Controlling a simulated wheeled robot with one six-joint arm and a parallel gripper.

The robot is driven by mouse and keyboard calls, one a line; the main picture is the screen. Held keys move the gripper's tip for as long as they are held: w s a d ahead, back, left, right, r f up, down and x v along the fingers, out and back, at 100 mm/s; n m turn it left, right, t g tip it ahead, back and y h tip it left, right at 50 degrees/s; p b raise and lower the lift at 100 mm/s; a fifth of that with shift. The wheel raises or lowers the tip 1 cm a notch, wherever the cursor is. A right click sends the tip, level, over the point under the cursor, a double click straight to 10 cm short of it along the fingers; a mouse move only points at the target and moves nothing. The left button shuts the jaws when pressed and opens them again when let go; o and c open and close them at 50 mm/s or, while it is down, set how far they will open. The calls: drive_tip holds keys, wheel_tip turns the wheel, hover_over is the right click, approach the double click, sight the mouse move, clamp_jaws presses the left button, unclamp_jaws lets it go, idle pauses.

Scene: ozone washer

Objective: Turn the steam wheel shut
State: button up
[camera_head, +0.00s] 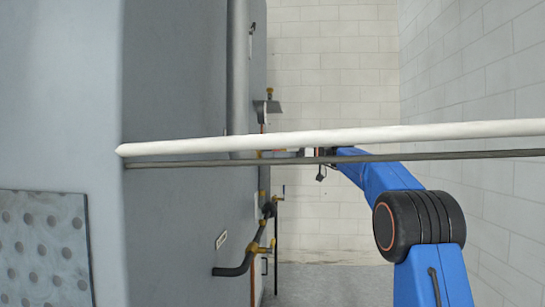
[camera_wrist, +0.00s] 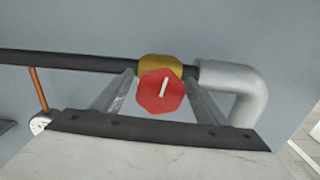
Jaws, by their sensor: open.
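In the wrist view the steam wheel (camera_wrist: 155,96), a red knob with a pale bar mark, is near the middle. It sits on a yellow valve body (camera_wrist: 161,68) on a dark pipe (camera_wrist: 75,64). My gripper (camera_wrist: 160,76) is open, with one grey finger to the left of the wheel and one to the right. I cannot tell whether either finger touches the wheel. In the head view my blue arm reaches toward the grey machine. There the gripper is small and partly hidden by the white bar, and I cannot make out the red wheel.
A silver elbow pipe (camera_wrist: 246,88) is just right of the valve. A copper tube (camera_wrist: 39,89) and a white gauge (camera_wrist: 40,123) are at left. In the head view a white bar (camera_head: 330,138) and a dark rod (camera_head: 450,155) cross in front of the grey machine (camera_head: 185,75).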

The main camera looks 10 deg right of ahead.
drive_tip(key=c, duration=1.1)
